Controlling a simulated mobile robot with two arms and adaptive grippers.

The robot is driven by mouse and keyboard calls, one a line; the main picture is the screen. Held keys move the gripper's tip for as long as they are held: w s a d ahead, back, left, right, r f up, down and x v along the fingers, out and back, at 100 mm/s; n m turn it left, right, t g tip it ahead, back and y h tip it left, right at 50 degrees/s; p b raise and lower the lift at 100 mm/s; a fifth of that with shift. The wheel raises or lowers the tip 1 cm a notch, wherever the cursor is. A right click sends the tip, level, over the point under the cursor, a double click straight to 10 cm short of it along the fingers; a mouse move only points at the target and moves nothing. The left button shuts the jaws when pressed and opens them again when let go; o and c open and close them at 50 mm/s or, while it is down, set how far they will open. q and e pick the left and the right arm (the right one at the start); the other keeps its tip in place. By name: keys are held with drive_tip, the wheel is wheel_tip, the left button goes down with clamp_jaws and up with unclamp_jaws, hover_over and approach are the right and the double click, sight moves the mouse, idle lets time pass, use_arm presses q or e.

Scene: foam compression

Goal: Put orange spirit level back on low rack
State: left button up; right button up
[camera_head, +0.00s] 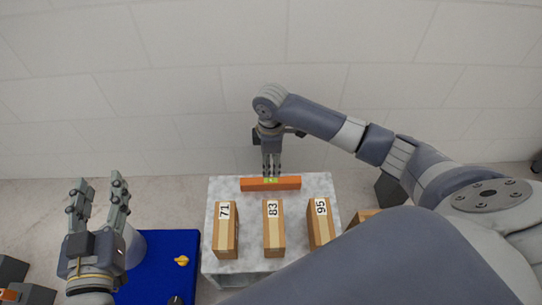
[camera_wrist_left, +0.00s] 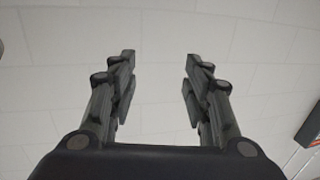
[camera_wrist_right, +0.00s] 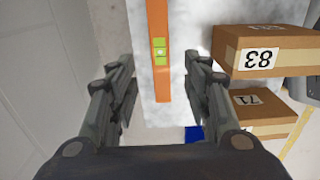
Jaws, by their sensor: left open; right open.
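The orange spirit level (camera_head: 285,184) with a green vial window lies along the back edge of the marble-like slab, behind three boxes. My right gripper (camera_head: 271,168) is above and just behind the level's middle in the head view. In the right wrist view the level (camera_wrist_right: 163,82) runs between the fingers of my open right gripper (camera_wrist_right: 165,78), which hold nothing. Whether the fingers reach beside it I cannot tell. My left gripper (camera_head: 99,190) is open and empty, raised at the left, and its fingers also show in the left wrist view (camera_wrist_left: 160,75). I cannot identify the low rack for certain.
Cardboard boxes marked 71 (camera_head: 225,240), 83 (camera_head: 273,238) and 95 (camera_head: 320,232) stand on the slab (camera_head: 246,264). A blue mat (camera_head: 155,268) with a small yellow piece (camera_head: 181,260) lies to its left. A wall (camera_head: 190,90) rises close behind. My right arm hides the right side.

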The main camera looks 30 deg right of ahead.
drive_tip(key=a+r+m+t+y, duration=0.1)
drive_tip(key=a+t+y, duration=0.1)
drive_tip(key=a, duration=0.4)
drive_tip(key=s+a+r+m+t+y, duration=0.1)
drive_tip(key=a+t, duration=0.1)
drive_tip(key=a, duration=0.4)
drive_tip(key=s+a+r+t+y, duration=0.1)
drive_tip(key=a+r+t+y, duration=0.1)
drive_tip(key=a, duration=0.4)
drive_tip(key=shift+m+t+y, duration=0.3)
drive_tip(key=shift+m+t, duration=0.1)
use_arm(q)
drive_tip(key=shift+s+a+f+g, duration=0.1)
drive_tip(key=shift+f+g, duration=0.15)
drive_tip(key=shift+f, duration=0.25)
drive_tip(key=shift+s+a+f+g, duration=0.1)
drive_tip(key=shift+f+g, duration=0.15)
drive_tip(key=shift+f, duration=0.2)
use_arm(e)
drive_tip(key=s+d+r+m+t+h, duration=0.1)
drive_tip(key=d+r+m+t, duration=0.2)
drive_tip(key=r, duration=0.5)
drive_tip(key=s+d+r+m+t+h, duration=0.1)
drive_tip(key=s+d+r+m+t, duration=0.1)
drive_tip(key=d+r+m+t, duration=0.2)
wheel_tip(320, 180, up, 5)
drive_tip(key=shift+s+d+f+t, duration=0.2)
drive_tip(key=shift+s+d+t, duration=0.15)
drive_tip(key=shift+t, duration=0.75)
